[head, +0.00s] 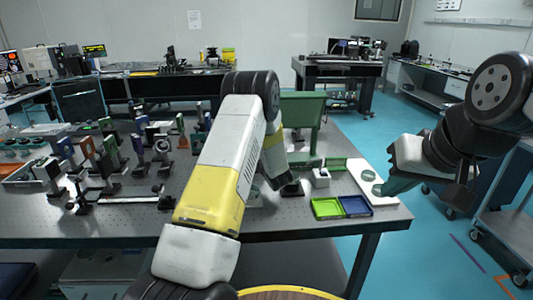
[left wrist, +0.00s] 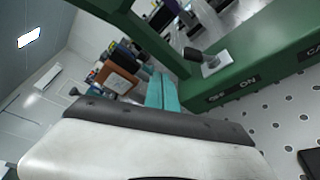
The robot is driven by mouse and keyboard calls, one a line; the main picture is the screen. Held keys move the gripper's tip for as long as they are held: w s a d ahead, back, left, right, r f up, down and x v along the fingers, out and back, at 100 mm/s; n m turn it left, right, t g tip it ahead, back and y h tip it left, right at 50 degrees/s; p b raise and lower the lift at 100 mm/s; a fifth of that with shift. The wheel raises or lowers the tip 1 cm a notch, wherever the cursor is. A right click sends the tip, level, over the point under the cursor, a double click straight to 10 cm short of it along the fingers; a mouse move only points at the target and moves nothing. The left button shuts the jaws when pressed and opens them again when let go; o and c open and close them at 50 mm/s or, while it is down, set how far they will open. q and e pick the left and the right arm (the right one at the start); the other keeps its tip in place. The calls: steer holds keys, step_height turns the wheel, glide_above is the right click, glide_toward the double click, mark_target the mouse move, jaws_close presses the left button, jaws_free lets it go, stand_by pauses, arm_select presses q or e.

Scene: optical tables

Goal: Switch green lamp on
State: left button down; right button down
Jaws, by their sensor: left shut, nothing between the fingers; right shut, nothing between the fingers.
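The green lamp (head: 302,112) is a tall green frame on the optical table, partly hidden behind my left arm in the head view. In the left wrist view its green body (left wrist: 250,70) fills the right side. A metal switch plate (left wrist: 215,66) with a dark lever (left wrist: 194,54) sits on it, by an OFF/ON label (left wrist: 232,92). I cannot tell whether the lamp is lit.
The perforated table (head: 330,226) holds many optical mounts (head: 110,155) on the left. A green tray (head: 326,208) and a blue tray (head: 356,206) lie near the right front. A white plate (head: 366,178) lies by the right edge. A grey cart (head: 505,200) stands right.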

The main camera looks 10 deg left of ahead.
arm_select(q)
steer(key=d+f+v, duration=0.1)
steer(key=v, duration=0.8)
steer(key=shift+d+f, duration=0.15)
steer(key=shift+f, duration=0.05)
